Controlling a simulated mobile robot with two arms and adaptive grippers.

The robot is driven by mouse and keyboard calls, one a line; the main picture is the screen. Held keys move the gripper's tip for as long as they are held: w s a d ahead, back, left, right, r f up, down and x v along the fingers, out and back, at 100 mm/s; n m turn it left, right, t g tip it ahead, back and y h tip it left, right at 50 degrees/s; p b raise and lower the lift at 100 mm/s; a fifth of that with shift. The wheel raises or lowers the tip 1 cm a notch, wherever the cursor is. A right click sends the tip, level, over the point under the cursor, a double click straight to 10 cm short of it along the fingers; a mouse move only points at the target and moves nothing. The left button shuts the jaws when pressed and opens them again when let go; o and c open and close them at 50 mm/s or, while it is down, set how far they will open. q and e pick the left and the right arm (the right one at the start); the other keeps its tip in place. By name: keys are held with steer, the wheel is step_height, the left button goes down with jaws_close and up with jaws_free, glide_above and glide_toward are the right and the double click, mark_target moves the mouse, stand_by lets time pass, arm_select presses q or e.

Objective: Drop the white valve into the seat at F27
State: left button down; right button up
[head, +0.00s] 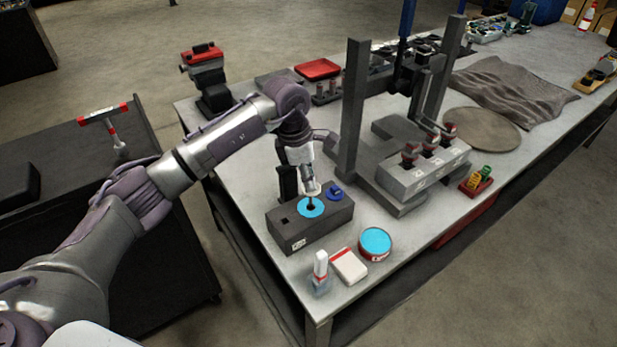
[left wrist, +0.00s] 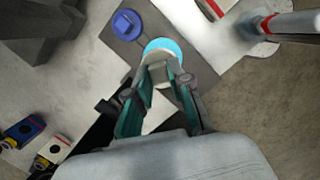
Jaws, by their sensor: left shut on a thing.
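My left gripper (head: 311,187) points down over a dark block (head: 325,232) near the table's front left corner. It is shut on the white valve (head: 314,191), whose white head shows between the fingers. In the left wrist view the gripper (left wrist: 161,80) has its green-padded fingers on either side of the pale valve (left wrist: 157,73). A light blue disc (head: 304,209) lies on the block's top, right below the valve; a dark spot shows at its middle. I cannot tell whether the valve's stem has entered it. The block's label is too small to read. My right gripper is not in view.
A darker blue round piece (head: 334,191) sits on the block beside the disc. A blue-topped tin (head: 375,243), a red-and-white box (head: 349,266) and a small bottle (head: 321,268) stand in front. A grey press frame (head: 353,110) rises behind to the right.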

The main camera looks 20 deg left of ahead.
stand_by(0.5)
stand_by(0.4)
arm_select(q)
steer(key=shift+f+b, duration=0.1)
steer(key=shift+b, duration=0.3)
steer(key=shift+f+b, duration=0.5)
steer(key=shift+f, duration=0.1)
steer(key=shift+w+f+b, duration=0.1)
steer(key=shift+f+b, duration=0.35)
steer(key=shift+b, duration=0.15)
steer(key=shift+f, duration=0.25)
